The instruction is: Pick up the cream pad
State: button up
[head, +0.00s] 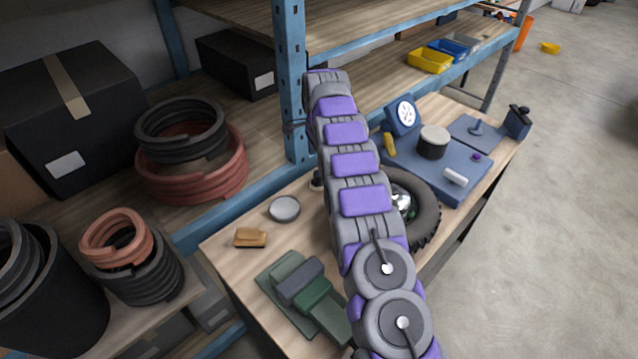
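A pale cream round pad (434,134) shows in the head view, on top of a short black cylinder on the blue-grey base plate at the right of the bench. It lies flat and looks untouched. My purple and grey arm runs from the bottom of the view up to the blue shelf post, left of the pad. I cannot make out gripper fingers at its far end, so the gripper is not in view. Nothing held can be seen.
My arm partly hides a black tyre (424,208) on the wooden bench (232,262). A dial gauge (405,113) stands behind the pad. A white cylinder (455,177) lies in front. The blue post (291,80) and shelf (350,45) bound the back. Open floor lies right.

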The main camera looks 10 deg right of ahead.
aim_at(318, 172)
jog(key=f, duration=0.4)
jog(key=shift+a+f+b, duration=0.2)
jog(key=shift+a+b, duration=0.1)
jog(key=shift+a, duration=0.05)
jog(key=shift+d+f, duration=0.2)
jog(key=shift+f, duration=0.15)
notch_tip(318, 172, down, 5)
jog(key=shift+w+r+b, duration=0.15)
jog(key=shift+r+b, duration=0.05)
jog(key=shift+b, duration=0.4)
jog(key=shift+r, duration=0.1)
jog(key=c, duration=1.1)
jog(key=shift+c, duration=0.2)
jog(key=shift+r+p, duration=0.95)
jog(key=shift+r, duration=4.05)
